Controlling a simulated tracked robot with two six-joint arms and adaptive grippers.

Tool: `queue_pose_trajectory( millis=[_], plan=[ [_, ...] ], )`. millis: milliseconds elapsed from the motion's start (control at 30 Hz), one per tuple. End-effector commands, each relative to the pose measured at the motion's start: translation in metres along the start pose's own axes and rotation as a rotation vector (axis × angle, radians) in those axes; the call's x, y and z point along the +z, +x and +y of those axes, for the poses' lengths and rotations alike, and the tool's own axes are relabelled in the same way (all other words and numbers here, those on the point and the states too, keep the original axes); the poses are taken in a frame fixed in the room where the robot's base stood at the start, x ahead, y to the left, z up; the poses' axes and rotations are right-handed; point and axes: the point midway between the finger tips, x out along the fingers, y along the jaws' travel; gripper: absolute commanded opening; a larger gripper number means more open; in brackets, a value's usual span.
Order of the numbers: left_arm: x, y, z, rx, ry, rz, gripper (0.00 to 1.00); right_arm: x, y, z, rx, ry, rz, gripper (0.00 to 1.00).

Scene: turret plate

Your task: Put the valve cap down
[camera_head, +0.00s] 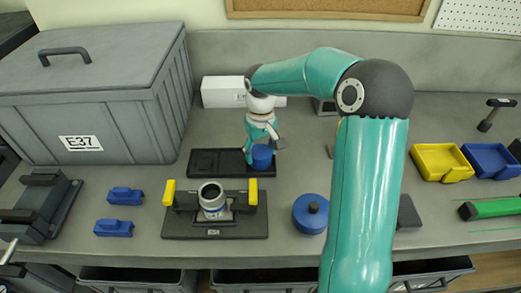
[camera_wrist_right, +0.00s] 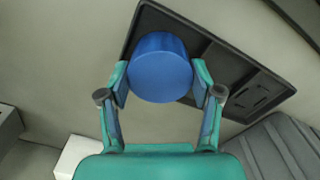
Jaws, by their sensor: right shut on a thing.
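The valve cap, a plain blue cylinder (camera_head: 262,158), is between the fingers of my right gripper (camera_head: 263,147). In the right wrist view the cap (camera_wrist_right: 160,68) sits between both fingertips of the gripper (camera_wrist_right: 161,82), which are shut on its sides. The cap is over the right end of a black tray (camera_head: 206,162); the tray also shows behind the cap in the right wrist view (camera_wrist_right: 222,72). I cannot tell whether the cap touches the tray. My left gripper is not in view.
A fixture plate (camera_head: 240,227) with yellow clamps holds a grey valve body (camera_head: 211,196) in front of the tray. A blue disc with a black knob (camera_head: 310,214) lies to its right. A large grey bin (camera_head: 110,100) stands left, a white box (camera_head: 222,92) behind.

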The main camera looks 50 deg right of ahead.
Motion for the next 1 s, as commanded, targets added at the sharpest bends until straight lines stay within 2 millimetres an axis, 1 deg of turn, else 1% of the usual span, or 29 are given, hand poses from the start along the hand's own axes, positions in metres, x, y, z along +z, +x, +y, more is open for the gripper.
queue_pose_trajectory(
  millis=[33, 67, 100, 200, 500, 633, 667, 767, 867, 1000],
  plan=[
    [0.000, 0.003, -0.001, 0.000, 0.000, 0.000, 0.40, 0.000, 0.004, 0.000, 0.000, 0.000, 0.000, 0.34],
    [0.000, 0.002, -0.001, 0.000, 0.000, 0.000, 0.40, 0.000, 0.002, 0.000, 0.000, 0.000, 0.000, 0.68],
    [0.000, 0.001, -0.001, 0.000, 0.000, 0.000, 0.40, 0.000, 0.002, 0.000, 0.000, 0.000, 0.000, 0.74],
    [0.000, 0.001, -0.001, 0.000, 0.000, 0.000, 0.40, 0.000, 0.002, 0.000, 0.000, 0.000, 0.000, 0.90],
    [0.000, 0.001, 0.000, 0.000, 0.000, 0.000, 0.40, 0.000, 0.001, 0.000, 0.000, 0.000, 0.000, 0.90],
    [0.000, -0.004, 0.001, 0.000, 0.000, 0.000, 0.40, 0.000, -0.005, 0.000, 0.000, 0.000, 0.000, 0.90],
    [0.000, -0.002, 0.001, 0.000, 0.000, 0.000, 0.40, -0.001, -0.006, 0.000, 0.000, 0.000, 0.002, 0.90],
    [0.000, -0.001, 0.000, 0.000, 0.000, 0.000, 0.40, -0.001, -0.018, 0.000, 0.000, -0.001, 0.005, 0.90],
    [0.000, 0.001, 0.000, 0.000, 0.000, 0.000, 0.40, -0.001, -0.036, 0.000, 0.000, -0.001, 0.006, 0.90],
    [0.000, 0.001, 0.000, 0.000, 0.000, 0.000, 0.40, -0.001, -0.066, 0.000, 0.000, 0.000, 0.006, 0.90]
  ],
)
